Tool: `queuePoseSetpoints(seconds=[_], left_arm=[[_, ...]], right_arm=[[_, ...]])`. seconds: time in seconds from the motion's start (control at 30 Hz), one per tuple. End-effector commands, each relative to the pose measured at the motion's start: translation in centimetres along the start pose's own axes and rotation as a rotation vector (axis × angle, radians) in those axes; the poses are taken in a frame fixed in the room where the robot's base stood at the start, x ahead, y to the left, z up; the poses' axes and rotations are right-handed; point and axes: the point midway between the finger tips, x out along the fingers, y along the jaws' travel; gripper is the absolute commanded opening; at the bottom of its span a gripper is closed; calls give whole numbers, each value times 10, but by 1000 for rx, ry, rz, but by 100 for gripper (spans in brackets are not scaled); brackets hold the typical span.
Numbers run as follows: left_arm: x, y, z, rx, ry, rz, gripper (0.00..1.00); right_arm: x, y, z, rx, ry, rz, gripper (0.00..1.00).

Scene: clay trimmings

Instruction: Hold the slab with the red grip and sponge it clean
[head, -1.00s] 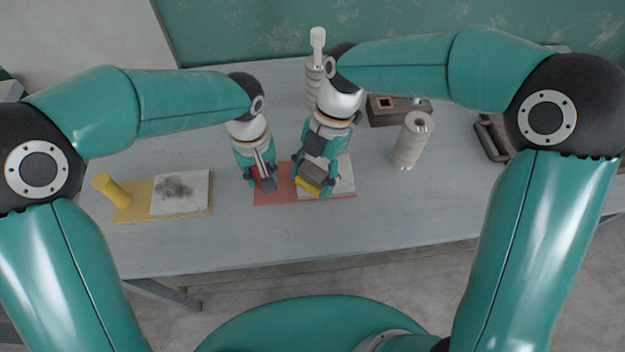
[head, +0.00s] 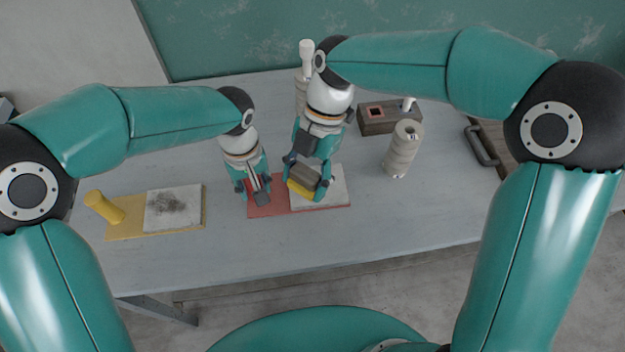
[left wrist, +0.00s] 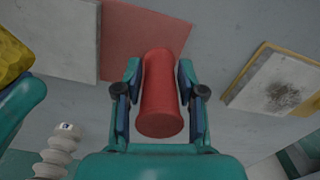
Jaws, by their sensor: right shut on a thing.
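The white slab (head: 335,186) lies on a red board (head: 281,208) in the middle of the table. The red grip (left wrist: 160,95) stands up from the board's left part and sits between the left gripper's fingers. My left gripper (left wrist: 160,80) is closed in around the grip, with a finger along each side. My right gripper (head: 306,182) is shut on a yellow sponge with a grey-brown back (head: 301,188), at the slab's left part. The slab under the sponge is hidden; its visible part looks pale. The sponge also shows at the left wrist view's edge (left wrist: 12,55).
At the left, a yellow board (head: 125,233) with a yellow grip (head: 103,207) bears a dark-smudged slab (head: 173,208). A ribbed pale cylinder (head: 402,150), a brown block (head: 375,122) and another ribbed post (head: 306,50) stand behind and to the right. The front table edge is clear.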

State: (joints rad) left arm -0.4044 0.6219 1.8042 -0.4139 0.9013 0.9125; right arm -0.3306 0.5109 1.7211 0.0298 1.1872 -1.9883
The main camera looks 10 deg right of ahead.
Motion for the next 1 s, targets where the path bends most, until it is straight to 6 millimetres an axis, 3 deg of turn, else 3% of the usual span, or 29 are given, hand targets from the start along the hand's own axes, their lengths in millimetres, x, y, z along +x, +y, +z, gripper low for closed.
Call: queuePoseSetpoints(seconds=[0.03,0.1,0.4,0.57,1.0], left_arm=[[0,0,0,0,0,0,52],[0,0,0,0,0,0,63],[0,0,0,0,0,0,63],[-10,0,-1,0,3,1,63],[-90,0,-1,-1,3,2,63]], right_arm=[[0,0,0,0,0,0,11],[0,0,0,0,0,0,11],[0,0,0,0,0,0,11],[0,0,0,0,0,0,11],[0,0,0,0,0,0,11]])
